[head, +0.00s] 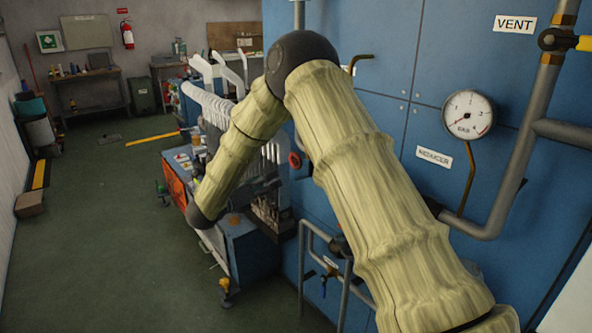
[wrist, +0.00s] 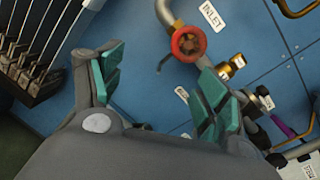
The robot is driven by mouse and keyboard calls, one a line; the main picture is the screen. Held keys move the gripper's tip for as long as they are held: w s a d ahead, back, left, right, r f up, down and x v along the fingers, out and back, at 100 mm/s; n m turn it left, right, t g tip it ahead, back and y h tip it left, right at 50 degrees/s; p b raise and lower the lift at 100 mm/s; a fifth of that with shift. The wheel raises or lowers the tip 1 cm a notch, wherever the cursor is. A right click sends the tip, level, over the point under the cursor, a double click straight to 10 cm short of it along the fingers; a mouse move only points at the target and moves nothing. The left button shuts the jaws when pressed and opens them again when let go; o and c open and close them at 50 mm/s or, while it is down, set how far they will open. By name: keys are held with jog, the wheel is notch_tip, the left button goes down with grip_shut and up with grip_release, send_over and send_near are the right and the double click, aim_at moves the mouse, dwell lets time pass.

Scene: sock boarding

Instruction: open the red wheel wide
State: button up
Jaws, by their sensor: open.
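The red wheel (wrist: 188,43) shows in the wrist view as a red ring on a grey and brass pipe, below the INLET label (wrist: 212,16). In the head view a small red round part (head: 295,160) shows beside my arm at the blue panel's left edge; it looks like the same wheel. My gripper (wrist: 162,66) is open and empty, with teal pads on both fingers. The wheel lies beyond the fingertips, nearer the right finger in the picture, and no finger touches it. I cannot make out my gripper in the head view.
Brass fittings (wrist: 232,67) and further pipes stand right of the wheel in the wrist view. A rack of metal bars (wrist: 40,40) is at left. In the head view, a gauge (head: 468,114) and pipes line the blue panel (head: 400,55); open floor (head: 100,230) lies left.

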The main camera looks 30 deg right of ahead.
aim_at(294, 161)
jog(key=d+r+m+g, duration=0.1)
jog(key=d, duration=0.3)
jog(key=d+r+m+g, duration=0.1)
jog(key=d+r+m, duration=0.1)
jog(key=d, duration=0.1)
jog(key=d+r+m+p, duration=0.1)
jog(key=d+m, duration=0.1)
jog(key=d, duration=0.2)
jog(key=shift+w+d+r+g+h, duration=0.15)
jog(key=shift+d+g+h, duration=0.15)
jog(key=shift+g, duration=0.1)
jog(key=c, duration=1)
jog(key=shift+c, duration=0.2)
